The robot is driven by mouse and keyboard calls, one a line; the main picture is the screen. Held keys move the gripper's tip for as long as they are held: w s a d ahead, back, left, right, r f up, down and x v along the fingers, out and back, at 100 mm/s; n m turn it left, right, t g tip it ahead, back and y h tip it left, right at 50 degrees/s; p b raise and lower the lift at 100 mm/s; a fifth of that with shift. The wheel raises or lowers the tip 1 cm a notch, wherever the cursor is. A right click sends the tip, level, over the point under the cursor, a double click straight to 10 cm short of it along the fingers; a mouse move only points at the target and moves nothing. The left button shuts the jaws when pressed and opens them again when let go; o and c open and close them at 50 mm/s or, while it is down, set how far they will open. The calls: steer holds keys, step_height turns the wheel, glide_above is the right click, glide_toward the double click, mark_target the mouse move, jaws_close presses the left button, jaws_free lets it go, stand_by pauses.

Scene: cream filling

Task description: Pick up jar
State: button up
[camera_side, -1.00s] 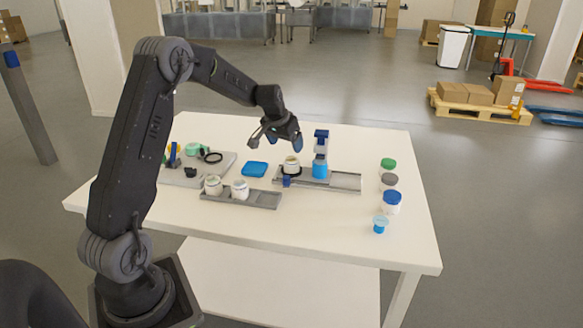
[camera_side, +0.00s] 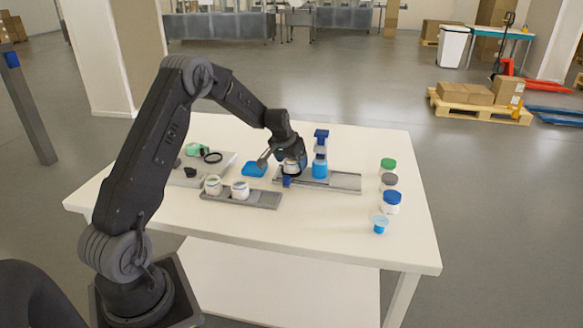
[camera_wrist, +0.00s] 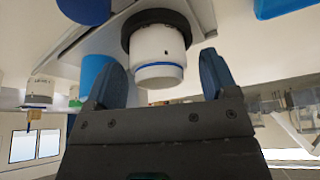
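A white jar (camera_side: 291,169) stands in a dark ring on the grey rail (camera_side: 346,182) in the side view, partly hidden by my gripper (camera_side: 290,161). In the wrist view the jar (camera_wrist: 158,45) has a blue line near its end and a dark ring around its far end. My gripper (camera_wrist: 162,75) is open, with one blue finger on each side of the jar. Gaps show between both fingers and the jar.
The blue filling device (camera_side: 320,165) stands close to the right of the jar. Two white jars (camera_side: 213,185) sit on a nearer grey tray (camera_side: 265,200). Lidded jars (camera_side: 391,202) line the table's right side.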

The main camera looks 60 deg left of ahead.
steer(key=c, duration=0.9)
